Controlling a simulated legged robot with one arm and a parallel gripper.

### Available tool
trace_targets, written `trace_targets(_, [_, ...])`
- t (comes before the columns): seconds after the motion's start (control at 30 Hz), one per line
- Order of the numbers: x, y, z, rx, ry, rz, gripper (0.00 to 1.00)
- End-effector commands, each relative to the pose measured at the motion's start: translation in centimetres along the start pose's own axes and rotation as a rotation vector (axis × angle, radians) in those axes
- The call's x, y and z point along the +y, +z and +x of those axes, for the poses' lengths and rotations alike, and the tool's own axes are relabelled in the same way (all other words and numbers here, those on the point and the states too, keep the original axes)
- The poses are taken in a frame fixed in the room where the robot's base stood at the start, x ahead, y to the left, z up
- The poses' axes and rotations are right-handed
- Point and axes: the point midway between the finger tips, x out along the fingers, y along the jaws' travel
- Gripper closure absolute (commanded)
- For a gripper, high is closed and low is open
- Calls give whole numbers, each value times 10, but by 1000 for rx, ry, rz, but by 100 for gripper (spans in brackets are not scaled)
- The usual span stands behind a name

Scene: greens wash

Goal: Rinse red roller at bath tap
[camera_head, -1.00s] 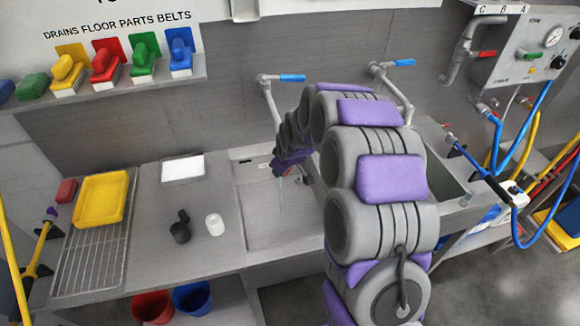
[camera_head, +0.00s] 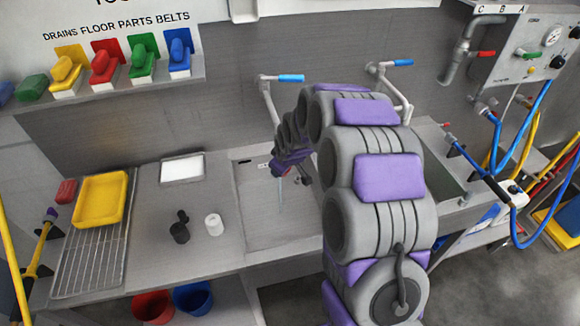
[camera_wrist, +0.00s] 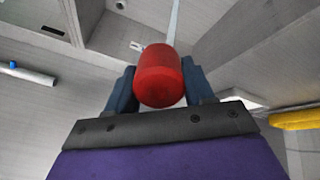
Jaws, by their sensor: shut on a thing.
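The red roller (camera_wrist: 160,78) is clamped between the two dark blue fingers of my gripper (camera_wrist: 160,88) in the wrist view. A pale, narrow stream (camera_wrist: 174,22) runs from the top of that view to behind the roller; I cannot tell whether it touches it. In the head view my gripper (camera_head: 284,170) is over the left basin (camera_head: 265,218), partly hidden by my arm, and the roller cannot be made out clearly. A tap with a blue lever (camera_head: 290,78) stands behind this basin; its spout is mostly hidden by my arm.
A second blue-levered tap (camera_head: 402,63) stands to the right. Left of the basin are a black item (camera_head: 180,231), a white roller (camera_head: 214,224), a white tray (camera_head: 182,169) and a yellow tray (camera_head: 100,199) on a wire rack (camera_head: 85,262). Hoses hang at right.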

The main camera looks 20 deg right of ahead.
Motion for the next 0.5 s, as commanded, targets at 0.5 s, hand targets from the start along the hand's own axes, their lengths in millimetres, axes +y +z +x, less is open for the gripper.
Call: trace_targets(0.5, [-8,15,-11,3,3,1,80])
